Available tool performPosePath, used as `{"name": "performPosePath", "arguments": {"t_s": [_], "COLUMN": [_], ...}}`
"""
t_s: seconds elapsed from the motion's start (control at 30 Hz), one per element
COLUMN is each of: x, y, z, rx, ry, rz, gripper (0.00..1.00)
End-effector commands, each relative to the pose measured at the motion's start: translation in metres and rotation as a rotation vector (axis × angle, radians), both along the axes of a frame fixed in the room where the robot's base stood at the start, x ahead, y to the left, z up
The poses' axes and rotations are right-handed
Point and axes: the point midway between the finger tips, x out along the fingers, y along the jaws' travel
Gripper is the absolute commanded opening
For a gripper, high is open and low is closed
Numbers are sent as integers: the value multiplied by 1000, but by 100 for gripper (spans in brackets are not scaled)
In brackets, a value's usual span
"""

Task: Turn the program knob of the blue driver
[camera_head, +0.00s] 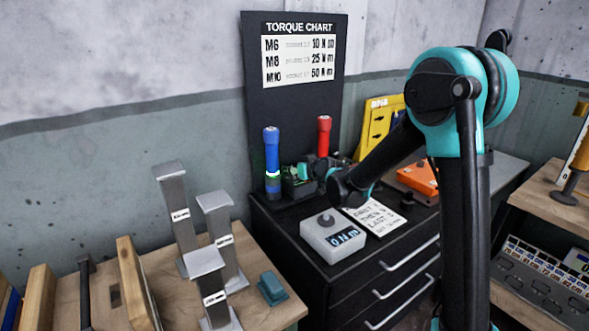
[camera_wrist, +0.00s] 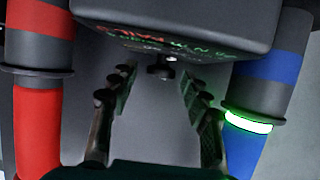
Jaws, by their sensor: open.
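The blue driver (camera_head: 272,158) stands upright at the back left of the black cabinet, with a glowing band near its lower part. In the wrist view the blue driver (camera_wrist: 259,105) is at the right, its band lit white-green. My gripper (camera_wrist: 157,84) is open, and no object shows held between its fingers. A small dark knob-like part (camera_wrist: 160,71) under a dark box (camera_wrist: 175,22) shows between and beyond the fingertips; I cannot tell if it is the program knob. In the head view my arm reaches to just right of the blue driver, and its fingers are hard to make out.
The red driver (camera_head: 323,133) stands right of the blue one; it also shows in the wrist view (camera_wrist: 38,110) at the left. A grey box with a display (camera_head: 333,236) and a note card (camera_head: 375,216) lie in front. A torque chart (camera_head: 297,60) stands behind.

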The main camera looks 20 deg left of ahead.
Motion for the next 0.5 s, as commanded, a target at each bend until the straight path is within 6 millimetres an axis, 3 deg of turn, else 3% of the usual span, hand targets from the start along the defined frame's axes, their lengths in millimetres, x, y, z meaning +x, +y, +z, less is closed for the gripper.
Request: {"name": "performPosePath", "arguments": {"t_s": [0.17,0.5], "x": [0,0], "y": [0,0], "z": [0,0], "rx": [0,0], "ry": [0,0], "rz": [0,0], "gripper": [46,4]}}
